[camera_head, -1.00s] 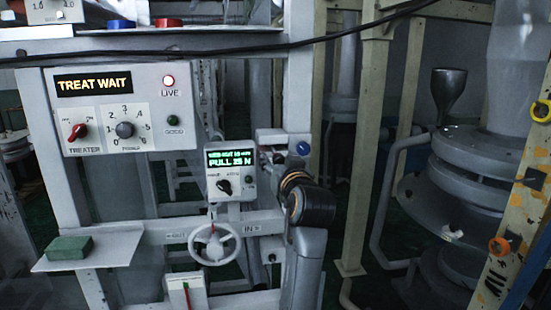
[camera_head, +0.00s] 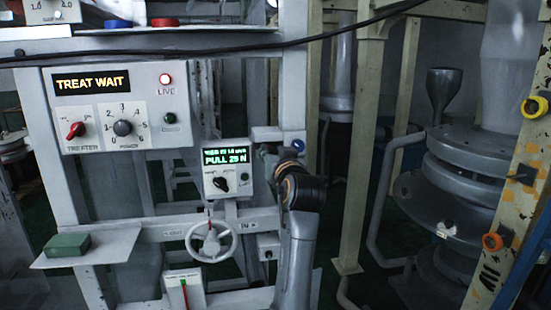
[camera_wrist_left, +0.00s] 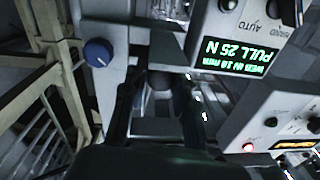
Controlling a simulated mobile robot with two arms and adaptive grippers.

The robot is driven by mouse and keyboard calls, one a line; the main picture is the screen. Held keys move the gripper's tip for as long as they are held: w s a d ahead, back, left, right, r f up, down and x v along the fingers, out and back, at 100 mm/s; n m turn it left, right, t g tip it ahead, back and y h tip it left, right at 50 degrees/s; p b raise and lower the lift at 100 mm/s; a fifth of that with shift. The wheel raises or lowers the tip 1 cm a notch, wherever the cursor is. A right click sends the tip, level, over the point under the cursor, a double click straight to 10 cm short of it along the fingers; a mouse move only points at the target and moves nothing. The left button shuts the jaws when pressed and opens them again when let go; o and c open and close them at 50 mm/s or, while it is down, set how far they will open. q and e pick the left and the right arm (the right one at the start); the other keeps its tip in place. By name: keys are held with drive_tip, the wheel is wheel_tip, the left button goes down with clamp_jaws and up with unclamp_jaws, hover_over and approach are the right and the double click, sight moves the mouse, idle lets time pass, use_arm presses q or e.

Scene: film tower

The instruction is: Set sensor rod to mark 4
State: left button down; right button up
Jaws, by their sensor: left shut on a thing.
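My left gripper (camera_wrist_left: 157,108) is shut on a grey part, likely the sensor rod (camera_wrist_left: 160,80), beside the display box; the rod's marks cannot be read. In the head view my left arm comes up from below and its dark wrist hides the fingers and most of the rod. A blue knob (camera_head: 299,145) sits on the bracket just beside the grip, and it also shows in the wrist view (camera_wrist_left: 98,52). My right gripper is not in view.
A white handwheel (camera_head: 211,241) is below the display box. The treater panel (camera_head: 121,107) reads TREAT WAIT, with a lit red LIVE lamp. A green block (camera_head: 67,244) lies on a side shelf. A beige post (camera_head: 360,150) stands right of my arm.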

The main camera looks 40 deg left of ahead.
use_arm(q)
drive_tip(key=c, duration=1.2)
unclamp_jaws()
drive_tip(key=shift+a+f, duration=0.1)
drive_tip(key=shift+f, duration=0.15)
drive_tip(key=shift+o, duration=0.9)
drive_tip(key=shift+a, duration=0.15)
drive_tip(key=v, duration=0.7)
drive_tip(key=shift+d, duration=0.25)
